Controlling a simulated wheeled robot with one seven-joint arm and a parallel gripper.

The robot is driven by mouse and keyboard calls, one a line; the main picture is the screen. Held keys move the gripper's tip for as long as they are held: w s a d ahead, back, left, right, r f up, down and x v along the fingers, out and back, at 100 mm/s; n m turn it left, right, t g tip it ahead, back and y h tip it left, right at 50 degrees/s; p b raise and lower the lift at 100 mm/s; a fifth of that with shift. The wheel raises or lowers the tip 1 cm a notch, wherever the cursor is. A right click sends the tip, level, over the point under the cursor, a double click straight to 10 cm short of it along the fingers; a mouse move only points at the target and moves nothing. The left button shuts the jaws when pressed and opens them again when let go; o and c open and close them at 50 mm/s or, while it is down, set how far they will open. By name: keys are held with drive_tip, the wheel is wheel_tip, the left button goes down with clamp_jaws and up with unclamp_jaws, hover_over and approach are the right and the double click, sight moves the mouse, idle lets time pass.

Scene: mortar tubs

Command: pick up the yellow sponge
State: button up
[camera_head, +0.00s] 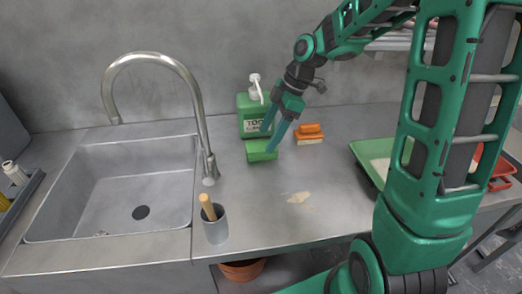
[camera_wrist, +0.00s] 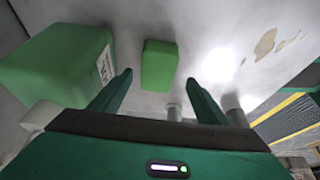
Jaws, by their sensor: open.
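No clearly yellow sponge shows near my gripper (camera_head: 267,140). A small green block (camera_head: 256,153), perhaps a sponge, lies on the steel counter in front of a green pump bottle (camera_head: 254,121). My gripper is open above the block, fingers pointing down. In the wrist view the green block (camera_wrist: 159,62) shows between and beyond the two fingertips, apart from both. The green bottle (camera_wrist: 62,68) is close to the left finger. A small yellow item (camera_head: 4,203) is cut off at the far left edge; I cannot tell what it is.
A grey cup (camera_head: 216,228) with a wooden handle stands at the counter's front, beside the sink (camera_head: 100,215) and tall faucet (camera_head: 205,130). A green tub (camera_head: 367,165) is at the right. The middle counter is mostly clear.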

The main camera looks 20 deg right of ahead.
sight(261, 145)
drive_tip(key=shift+w+x, duration=0.2)
drive_tip(key=shift+x, duration=2.5)
drive_tip(key=shift+c, duration=0.4)
drive_tip(key=c, duration=1.1)
drive_tip(key=shift+r, duration=0.25)
